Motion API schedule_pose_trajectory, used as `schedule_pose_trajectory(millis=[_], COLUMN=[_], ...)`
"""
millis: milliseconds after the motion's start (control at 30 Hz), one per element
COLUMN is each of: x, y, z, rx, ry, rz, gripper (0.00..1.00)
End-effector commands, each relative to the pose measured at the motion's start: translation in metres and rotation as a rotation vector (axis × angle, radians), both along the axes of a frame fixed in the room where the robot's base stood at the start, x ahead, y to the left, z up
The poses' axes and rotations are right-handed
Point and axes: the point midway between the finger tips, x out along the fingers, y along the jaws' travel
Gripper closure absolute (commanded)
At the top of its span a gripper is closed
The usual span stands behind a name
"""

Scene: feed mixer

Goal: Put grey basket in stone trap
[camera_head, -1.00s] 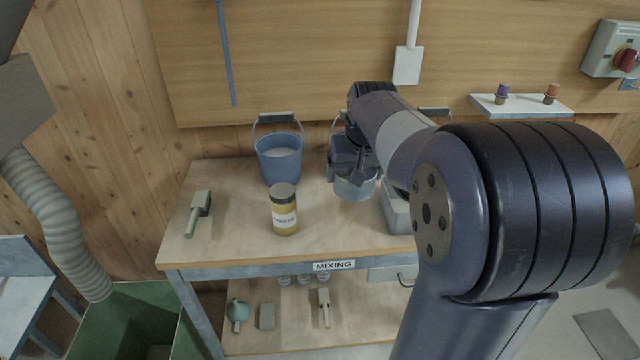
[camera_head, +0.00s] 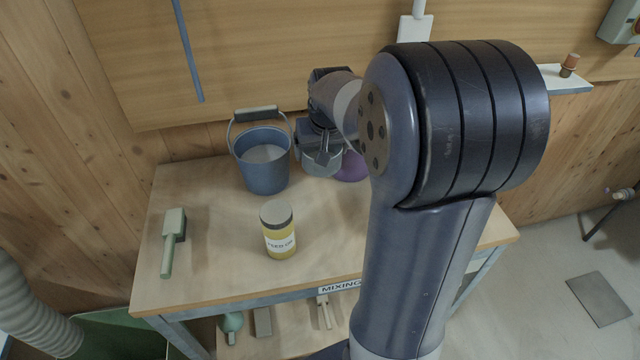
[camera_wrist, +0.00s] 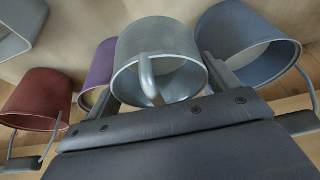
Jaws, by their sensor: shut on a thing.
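The grey basket (camera_head: 325,165) is a small round metal pot with a curved handle. My gripper (camera_head: 320,145) is shut on it, over the back of the bench beside the blue bucket. In the wrist view, the basket (camera_wrist: 160,42) lies between the two fingers of my gripper (camera_wrist: 166,90), with its open rim and handle towards the camera. I cannot tell whether it touches the bench or hangs above it. I cannot make out a stone trap in either view.
A purple bucket (camera_head: 351,168) is partly hidden by my arm. A red bucket (camera_wrist: 38,98) shows in the wrist view.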

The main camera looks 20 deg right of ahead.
Motion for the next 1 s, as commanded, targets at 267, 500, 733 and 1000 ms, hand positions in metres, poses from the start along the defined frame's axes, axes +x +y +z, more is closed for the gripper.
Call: schedule_pose_trajectory(millis=[267,500,733,1000], x=[0.0,0.0,0.0,0.001], y=[0.0,0.0,0.0,0.0], z=[-0.06,-0.084,-0.113,-0.114], rx=[0.0,0.001,0.0,0.0], ry=[0.001,0.003,0.0,-0.002], rz=[0.0,0.0,0.0,0.0], gripper=[0.45,0.45,0.45,0.45])
